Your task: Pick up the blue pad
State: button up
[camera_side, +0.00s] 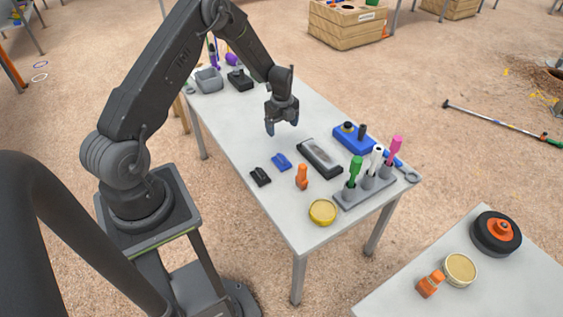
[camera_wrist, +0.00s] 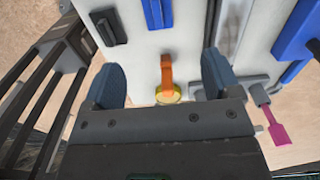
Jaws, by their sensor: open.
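The blue pad (camera_side: 281,161) is a small dark-blue block lying on the white table, between a small black pad and a long dark tray. It also shows at the top of the wrist view (camera_wrist: 157,12), partly cut off by the frame edge. My gripper (camera_side: 283,128) is open and empty above the table, behind the blue pad in the side view and apart from it. Its two blue-grey fingertips also show in the wrist view (camera_wrist: 160,84), spread apart.
A black pad (camera_side: 260,176), orange bottle (camera_side: 302,177) and dark tray (camera_side: 320,158) lie close to the blue pad. A yellow dish (camera_side: 323,212) and a rack (camera_side: 366,191) with several coloured-handled tools stand at the near end. A blue box (camera_side: 352,139) is behind.

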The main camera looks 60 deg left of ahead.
send_near(281, 156)
jog(key=f, duration=0.5)
jog(key=shift+w+a+f, duration=0.1)
jog(key=shift+a+f, duration=0.1)
jog(key=shift+d+f, duration=0.1)
jog(key=shift+f, duration=2.5)
jog(key=shift+c, duration=0.4)
jog(key=c, duration=0.9)
